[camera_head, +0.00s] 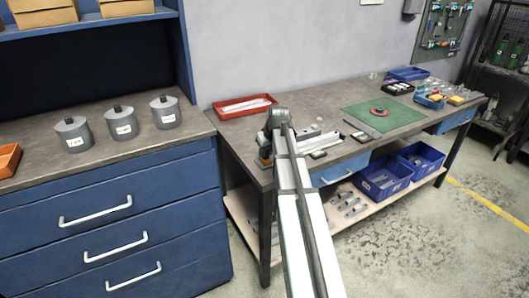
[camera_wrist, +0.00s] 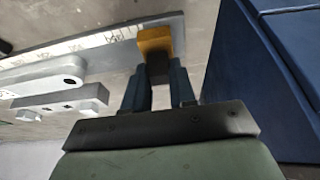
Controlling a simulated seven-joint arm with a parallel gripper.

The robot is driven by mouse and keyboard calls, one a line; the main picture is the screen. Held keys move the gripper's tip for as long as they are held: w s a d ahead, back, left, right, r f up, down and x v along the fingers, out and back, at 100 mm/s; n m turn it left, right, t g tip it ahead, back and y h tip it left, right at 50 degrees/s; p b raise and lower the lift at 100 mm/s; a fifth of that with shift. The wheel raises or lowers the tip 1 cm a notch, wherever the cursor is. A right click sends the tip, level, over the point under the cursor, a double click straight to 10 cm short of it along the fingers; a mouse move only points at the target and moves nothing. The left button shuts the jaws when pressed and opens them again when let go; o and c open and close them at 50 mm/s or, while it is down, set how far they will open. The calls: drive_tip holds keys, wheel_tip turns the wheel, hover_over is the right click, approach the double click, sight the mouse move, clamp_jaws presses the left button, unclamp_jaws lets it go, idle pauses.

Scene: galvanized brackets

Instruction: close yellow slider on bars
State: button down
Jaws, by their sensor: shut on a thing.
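In the wrist view, a yellow slider (camera_wrist: 155,38) sits at the right end of a long pale bar (camera_wrist: 75,48) with dark marks along it. My gripper (camera_wrist: 160,70) is shut on the yellow slider, with a dark finger on each side of it. The fingers hide part of its lower side. In the head view, a small yellow-orange spot (camera_head: 264,162) shows at the front left edge of the workbench, below the end of my arm. My arm hides much of the area around it.
Grey metal pieces (camera_wrist: 50,75) lie beside the bar in the wrist view. A blue cabinet (camera_wrist: 265,80) stands close on the right there. In the head view, a red tray (camera_head: 243,106) is behind my arm, and a green mat (camera_head: 385,118) lies to the right.

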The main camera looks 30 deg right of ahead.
drive_tip(key=d, duration=0.4)
drive_tip(key=shift+d, duration=0.15)
drive_tip(key=c, duration=0.9)
unclamp_jaws()
drive_tip(key=v, duration=1.4)
drive_tip(key=shift+f, duration=0.1)
